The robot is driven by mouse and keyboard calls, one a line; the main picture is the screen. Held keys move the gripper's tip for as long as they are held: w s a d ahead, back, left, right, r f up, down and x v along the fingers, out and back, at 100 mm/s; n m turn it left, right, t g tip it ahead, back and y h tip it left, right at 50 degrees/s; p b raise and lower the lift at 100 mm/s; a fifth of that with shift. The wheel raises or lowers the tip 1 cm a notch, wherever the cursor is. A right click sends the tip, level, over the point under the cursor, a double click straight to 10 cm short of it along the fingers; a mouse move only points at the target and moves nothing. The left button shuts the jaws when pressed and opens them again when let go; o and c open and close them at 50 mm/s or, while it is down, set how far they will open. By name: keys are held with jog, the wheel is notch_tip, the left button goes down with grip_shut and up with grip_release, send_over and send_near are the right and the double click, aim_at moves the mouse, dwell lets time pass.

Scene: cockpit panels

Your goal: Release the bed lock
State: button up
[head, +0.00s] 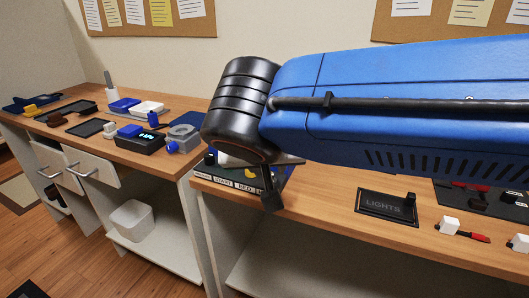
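A control panel (222,182) with a white label strip reading "START" and "BED" sits near the left end of the right-hand counter. The bed lock itself cannot be made out; my arm covers most of this panel. My blue arm reaches in from the right, and its black wrist hangs over the panel. My gripper (270,197) points down at the panel's front right corner. One dark finger shows there; whether it touches anything is unclear. Its opening is hidden by the wrist. Small white and yellow parts show behind it.
A black "LIGHTS" panel (386,206) with a small black knob lies to the right. Beyond it are a dark tray (450,190) and white-and-red switches (463,231). The left counter (140,160) holds several devices. Bare wood lies between the two right-hand panels.

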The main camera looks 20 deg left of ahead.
jog(key=v, duration=1)
jog(key=shift+s+r, duration=0.25)
jog(key=shift+s, duration=0.05)
